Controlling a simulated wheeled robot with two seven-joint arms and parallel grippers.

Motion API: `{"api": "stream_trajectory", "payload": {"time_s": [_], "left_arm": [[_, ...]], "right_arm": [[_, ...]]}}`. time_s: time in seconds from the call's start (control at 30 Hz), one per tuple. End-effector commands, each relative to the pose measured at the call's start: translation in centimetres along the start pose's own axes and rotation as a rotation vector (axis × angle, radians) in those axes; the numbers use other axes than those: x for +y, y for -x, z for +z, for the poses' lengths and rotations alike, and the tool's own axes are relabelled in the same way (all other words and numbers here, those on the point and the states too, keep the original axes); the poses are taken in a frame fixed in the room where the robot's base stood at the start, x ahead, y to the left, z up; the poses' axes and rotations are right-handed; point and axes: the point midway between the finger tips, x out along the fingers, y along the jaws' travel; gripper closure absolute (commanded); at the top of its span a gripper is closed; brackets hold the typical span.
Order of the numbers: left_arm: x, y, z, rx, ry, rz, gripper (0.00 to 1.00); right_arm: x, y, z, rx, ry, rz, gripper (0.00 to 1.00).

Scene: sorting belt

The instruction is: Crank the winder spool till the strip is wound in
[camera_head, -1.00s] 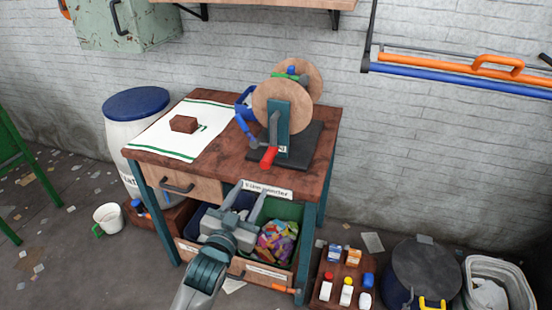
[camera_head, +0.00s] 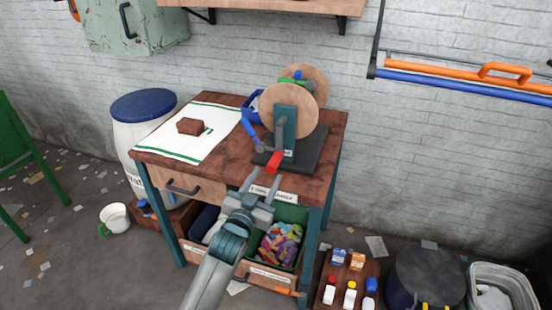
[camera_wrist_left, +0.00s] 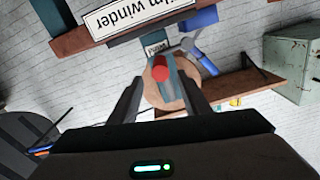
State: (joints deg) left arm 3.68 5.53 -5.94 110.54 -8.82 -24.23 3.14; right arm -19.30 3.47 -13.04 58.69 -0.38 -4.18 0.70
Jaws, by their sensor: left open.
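The winder spool (camera_head: 288,108) has round wooden discs and stands on a dark base (camera_head: 308,150) on the table. Its crank has a grey arm and a red handle (camera_head: 274,162) at the front. In the left wrist view the red handle (camera_wrist_left: 161,69) shows between the fingers, in front of a wooden disc (camera_wrist_left: 163,92). My left gripper (camera_head: 262,180) is open and empty, just in front of and below the red handle, apart from it in the head view. My right gripper is not in view.
The table (camera_head: 222,165) holds a white cloth (camera_head: 185,138) with a brown block (camera_head: 190,126). A label plate (camera_head: 273,194) is on the table front, above a green bin (camera_head: 283,240). A blue-lidded barrel (camera_head: 143,104) stands left.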

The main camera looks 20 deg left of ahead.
Motion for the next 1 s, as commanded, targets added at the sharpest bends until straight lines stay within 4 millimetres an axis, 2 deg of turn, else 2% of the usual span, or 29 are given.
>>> {"api": "stream_trajectory", "payload": {"time_s": [0.03, 0.3, 0.5, 0.7, 1.0], "left_arm": [[0.0, -1.1, -0.2, 0.001, 0.000, 0.000, 0.57], [0.0, -5.8, -0.1, -0.001, 0.001, 0.000, 0.57], [0.0, -8.4, 0.0, -0.001, 0.002, 0.001, 0.57], [0.0, -9.6, 0.0, -0.001, 0.001, 0.001, 0.57], [0.0, -9.7, 0.0, -0.001, 0.001, 0.000, 0.57]], "right_arm": [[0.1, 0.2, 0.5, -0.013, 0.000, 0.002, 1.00], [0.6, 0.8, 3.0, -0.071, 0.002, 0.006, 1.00], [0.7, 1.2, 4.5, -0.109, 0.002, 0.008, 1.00], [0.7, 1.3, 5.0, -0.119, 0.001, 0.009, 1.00], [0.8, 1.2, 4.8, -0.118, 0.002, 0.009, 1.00]]}}
